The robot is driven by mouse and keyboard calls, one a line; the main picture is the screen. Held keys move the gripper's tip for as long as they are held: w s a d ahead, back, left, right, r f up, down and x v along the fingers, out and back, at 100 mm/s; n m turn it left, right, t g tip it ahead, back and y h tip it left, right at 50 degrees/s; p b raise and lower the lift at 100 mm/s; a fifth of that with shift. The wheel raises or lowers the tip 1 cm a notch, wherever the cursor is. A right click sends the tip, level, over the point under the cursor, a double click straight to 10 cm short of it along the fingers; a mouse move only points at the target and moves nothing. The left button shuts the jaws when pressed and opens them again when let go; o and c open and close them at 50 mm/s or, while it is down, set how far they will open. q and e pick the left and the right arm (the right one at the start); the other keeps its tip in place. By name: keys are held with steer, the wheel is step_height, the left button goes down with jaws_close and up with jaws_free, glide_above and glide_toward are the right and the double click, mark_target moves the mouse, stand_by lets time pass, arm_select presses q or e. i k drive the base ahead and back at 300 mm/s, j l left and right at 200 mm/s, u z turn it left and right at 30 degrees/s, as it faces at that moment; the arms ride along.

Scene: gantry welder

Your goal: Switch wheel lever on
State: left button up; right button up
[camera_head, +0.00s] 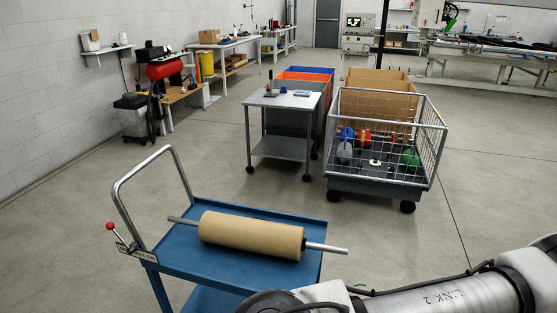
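A lever with a red ball knob (110,226) sits at the left end of a blue cart (215,252), below its bent grey push handle (117,198). The lever leans up and to the left. A small label plate (138,251) is at its base, with lettering too small to read surely. The cart's wheels are out of the picture. Neither of my grippers shows; only links of one of my arms cross the bottom right corner, to the right of the cart.
A tan roll on a metal shaft (250,235) lies across the cart top, its shaft end sticking out past the right edge. Behind stand a grey table trolley (284,100) and a wire-mesh cart (435,140) with coloured items. The floor left of the blue cart is clear.

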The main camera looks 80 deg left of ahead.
mark_target(118, 236)
steer(key=u, duration=3.95)
